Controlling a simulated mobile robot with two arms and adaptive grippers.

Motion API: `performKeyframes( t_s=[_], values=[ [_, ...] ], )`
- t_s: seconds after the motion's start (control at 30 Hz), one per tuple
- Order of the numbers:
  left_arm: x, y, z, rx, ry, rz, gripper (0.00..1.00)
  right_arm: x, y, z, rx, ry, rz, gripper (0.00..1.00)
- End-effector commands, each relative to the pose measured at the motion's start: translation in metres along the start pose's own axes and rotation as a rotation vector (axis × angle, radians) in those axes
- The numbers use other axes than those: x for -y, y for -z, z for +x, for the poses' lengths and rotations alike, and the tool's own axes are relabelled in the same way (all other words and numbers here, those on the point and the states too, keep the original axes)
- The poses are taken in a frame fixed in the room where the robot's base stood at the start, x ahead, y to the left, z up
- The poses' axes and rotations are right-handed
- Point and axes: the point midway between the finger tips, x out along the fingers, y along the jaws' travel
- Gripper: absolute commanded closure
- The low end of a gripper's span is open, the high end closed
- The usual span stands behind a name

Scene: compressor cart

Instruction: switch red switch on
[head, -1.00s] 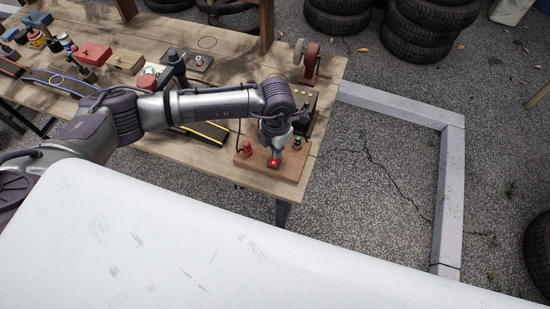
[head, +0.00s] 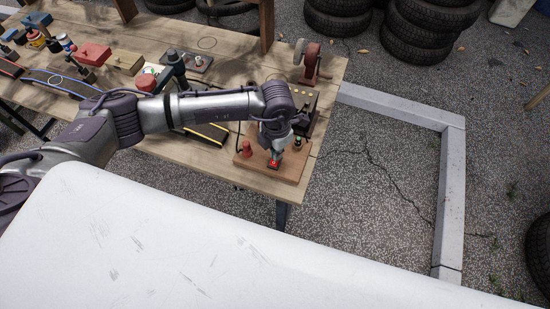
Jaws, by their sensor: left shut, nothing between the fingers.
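The red switch (head: 273,165) is a small red piece on a brown wooden board (head: 256,168) at the near right corner of the workbench. My left gripper (head: 275,156) points down at the switch from above, shut and empty. Its fingertips are at the switch's far edge; I cannot tell whether they touch it. The gripper and wrist hide part of the switch, and its on or off position is too small to read. My right gripper is not in view.
A red knob-like piece (head: 246,149) stands on the board, left of the switch. A dark box (head: 307,103) is behind. A red grinder (head: 311,63) stands at the bench's right end. Several tools and parts crowd the bench's left.

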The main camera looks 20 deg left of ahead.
Motion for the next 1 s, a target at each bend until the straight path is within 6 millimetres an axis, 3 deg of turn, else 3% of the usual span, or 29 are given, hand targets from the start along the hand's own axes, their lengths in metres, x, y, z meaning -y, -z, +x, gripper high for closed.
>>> performKeyframes(
  t_s=[0.8, 1.0],
  values=[
    [0.0, 0.0, -0.066, 0.0, 0.0, 0.001, 1.0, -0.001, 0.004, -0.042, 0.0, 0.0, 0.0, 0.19],
    [0.0, 0.0, -0.069, -0.001, 0.0, 0.0, 1.0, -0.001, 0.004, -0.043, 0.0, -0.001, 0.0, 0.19]
  ],
)
